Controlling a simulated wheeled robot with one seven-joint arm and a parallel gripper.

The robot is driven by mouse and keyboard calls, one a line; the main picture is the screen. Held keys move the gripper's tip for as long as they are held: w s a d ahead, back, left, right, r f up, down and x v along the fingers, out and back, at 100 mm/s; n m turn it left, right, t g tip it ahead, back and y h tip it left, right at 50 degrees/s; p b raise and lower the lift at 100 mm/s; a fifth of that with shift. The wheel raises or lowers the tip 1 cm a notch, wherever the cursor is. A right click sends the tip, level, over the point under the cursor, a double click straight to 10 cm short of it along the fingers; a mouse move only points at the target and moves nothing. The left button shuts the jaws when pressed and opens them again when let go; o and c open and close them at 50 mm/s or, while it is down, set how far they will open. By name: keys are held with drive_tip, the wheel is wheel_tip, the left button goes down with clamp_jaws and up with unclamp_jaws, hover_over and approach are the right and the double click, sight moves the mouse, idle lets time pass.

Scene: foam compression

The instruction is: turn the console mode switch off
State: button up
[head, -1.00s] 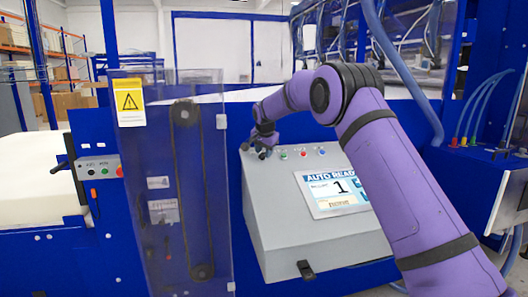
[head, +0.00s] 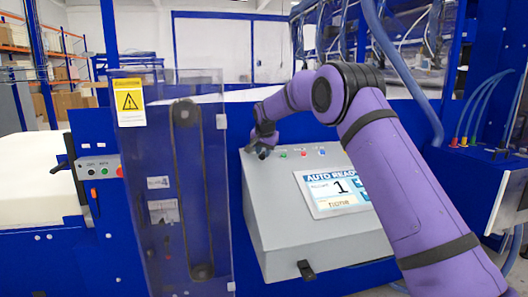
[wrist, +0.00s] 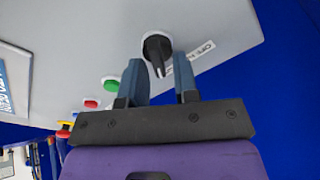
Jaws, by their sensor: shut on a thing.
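The mode switch is a black rotary knob (wrist: 156,46) on the sloped top of the grey console (head: 330,245). In the wrist view its pale pointer mark points down toward my gripper, slightly right. A white label (wrist: 203,50), partly legible as "OFF", is beside it. My gripper (wrist: 160,72) is shut on the knob, one blue-grey finger on each side. In the head view my gripper (head: 263,151) is at the console's upper left corner and hides most of the knob. The screen (head: 333,192) reads "AUTO READY" and "1".
Green (wrist: 113,83) and red (wrist: 91,104) buttons sit close to the left of my gripper in the wrist view. A clear guard panel (head: 160,240) with a yellow warning sign (head: 129,103) stands left of the console.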

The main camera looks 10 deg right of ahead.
drive_tip(key=n, duration=0.4)
drive_tip(key=shift+a+n+y, duration=0.2)
drive_tip(key=shift+n+y, duration=0.1)
drive_tip(key=n, duration=0.3)
drive_tip(key=shift+w+a+n, duration=0.1)
drive_tip(key=shift+a+n, duration=0.05)
drive_tip(key=shift+n, duration=0.25)
drive_tip(key=n, duration=0.4)
drive_tip(key=shift+a+y, duration=0.2)
drive_tip(key=shift+y, duration=0.2)
drive_tip(key=shift+a+n, duration=0.15)
drive_tip(key=shift+n, duration=1.75)
drive_tip(key=o, duration=0.6)
